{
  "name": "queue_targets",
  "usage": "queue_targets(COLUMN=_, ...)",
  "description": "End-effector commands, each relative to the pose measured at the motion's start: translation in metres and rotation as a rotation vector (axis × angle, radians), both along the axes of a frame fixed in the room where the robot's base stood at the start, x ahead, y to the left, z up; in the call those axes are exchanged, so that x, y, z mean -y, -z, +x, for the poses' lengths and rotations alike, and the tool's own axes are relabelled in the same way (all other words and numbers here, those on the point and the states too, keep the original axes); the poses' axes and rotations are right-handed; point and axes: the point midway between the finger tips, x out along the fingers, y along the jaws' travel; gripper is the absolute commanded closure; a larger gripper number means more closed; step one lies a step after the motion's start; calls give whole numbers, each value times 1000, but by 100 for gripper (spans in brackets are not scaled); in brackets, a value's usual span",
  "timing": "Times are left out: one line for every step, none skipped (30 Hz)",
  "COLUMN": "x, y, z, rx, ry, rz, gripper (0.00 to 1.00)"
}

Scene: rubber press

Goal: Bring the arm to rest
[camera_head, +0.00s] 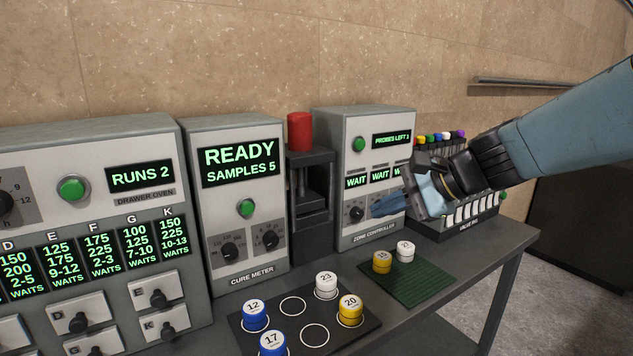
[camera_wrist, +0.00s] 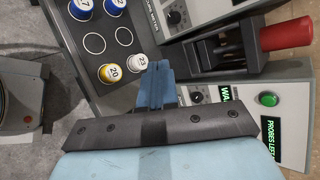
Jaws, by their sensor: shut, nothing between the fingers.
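My gripper (camera_head: 388,204) reaches in from the right in the head view, in front of the zone controller (camera_head: 370,235). Its blue fingers are together and hold nothing. In the wrist view the closed fingers (camera_wrist: 159,70) point up the picture, toward the black sample tray (camera_wrist: 92,60) and the press. I cannot tell whether the fingertips touch the controller's face. My blue-grey arm crosses the right side of the head view and hides part of the valve box (camera_head: 455,228).
On the bench, a black tray (camera_head: 333,348) holds blue, white and yellow numbered samples. A green mat (camera_head: 428,283) bears a yellow and a white sample. The cure meter (camera_head: 240,210) reads READY, SAMPLES 5. A press with a red top (camera_head: 300,132) and the drawer oven (camera_head: 90,160) stand left.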

Motion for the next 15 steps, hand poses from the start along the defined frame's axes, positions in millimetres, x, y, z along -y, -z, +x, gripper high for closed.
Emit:
queue_targets(x=3, y=3, z=-12, rx=35, ry=-51, rz=-80, gripper=100)
queue_targets(x=5, y=5, z=-19, rx=54, ry=-84, rz=-131, gripper=100)
queue_targets(x=9, y=9, z=-27, rx=79, ry=-127, rz=-201, gripper=100)
queue_targets(x=12, y=11, z=-33, rx=100, ry=-160, rz=-254, gripper=100)
queue_targets(x=16, y=13, z=-39, rx=119, ry=-191, rz=-307, gripper=100)
queue_targets(x=22, y=16, z=-47, rx=145, ry=-233, rz=-378, gripper=100)
queue_targets(x=27, y=18, z=-52, rx=164, ry=-264, rz=-430, gripper=100)
queue_targets(x=32, y=19, z=-57, rx=184, ry=-295, rz=-483, gripper=100)
queue_targets(x=39, y=21, z=-63, rx=208, ry=-335, rz=-554, gripper=100)
queue_targets(x=44, y=21, z=-67, rx=227, ry=-366, rz=-607, gripper=100)
queue_targets(x=49, y=22, z=-72, rx=245, ry=-399, rz=-661, gripper=100)
queue_targets(x=57, y=22, z=-77, rx=268, ry=-438, rz=-732, gripper=100)
queue_targets(x=62, y=23, z=-80, rx=285, ry=-467, rz=-783, gripper=100)
queue_targets(x=68, y=22, z=-84, rx=300, ry=-494, rz=-833, gripper=100)
queue_targets(x=75, y=22, z=-87, rx=318, ry=-528, rz=-898, gripper=100)
